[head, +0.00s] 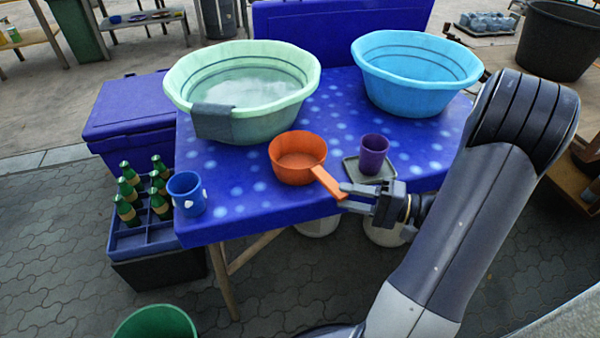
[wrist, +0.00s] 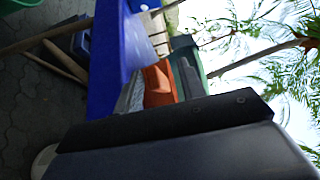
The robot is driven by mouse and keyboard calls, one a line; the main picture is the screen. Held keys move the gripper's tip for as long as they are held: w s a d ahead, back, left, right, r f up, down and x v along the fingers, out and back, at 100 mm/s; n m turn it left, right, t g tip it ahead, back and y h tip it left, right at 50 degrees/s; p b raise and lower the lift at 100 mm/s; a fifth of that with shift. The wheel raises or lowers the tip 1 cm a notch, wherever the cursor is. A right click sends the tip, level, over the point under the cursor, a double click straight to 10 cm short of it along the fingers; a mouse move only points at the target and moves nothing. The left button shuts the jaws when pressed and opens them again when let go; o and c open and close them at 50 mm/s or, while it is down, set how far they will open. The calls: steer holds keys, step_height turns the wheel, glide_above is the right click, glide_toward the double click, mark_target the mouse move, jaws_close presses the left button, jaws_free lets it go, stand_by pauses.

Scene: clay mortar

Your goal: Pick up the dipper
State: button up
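The orange dipper (head: 297,158) sits upright at the front middle of the blue table, its handle (head: 330,184) pointing to the front right, past the table edge. My gripper (head: 342,196) is at the handle's end, with one finger on each side of it. In the wrist view the orange handle (wrist: 159,84) shows between the two grey fingers. It fills most of the gap there. I cannot tell whether the fingers press on it or only surround it.
A purple cup (head: 373,154) on a small tray (head: 350,170) stands close right of the dipper. A green basin (head: 240,126) with water and a blue basin (head: 415,98) stand behind. A blue mug (head: 187,194) stands at the left front corner. Bottles (head: 127,210) stand in a crate left.

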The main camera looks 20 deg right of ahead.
mark_target(310, 172)
steer(key=x, duration=0.9)
steer(key=shift+w+a+f, duration=0.1)
steer(key=shift+w+f, duration=0.15)
steer(key=shift+f, duration=0.15)
steer(key=shift+c, duration=0.2)
jaws_close()
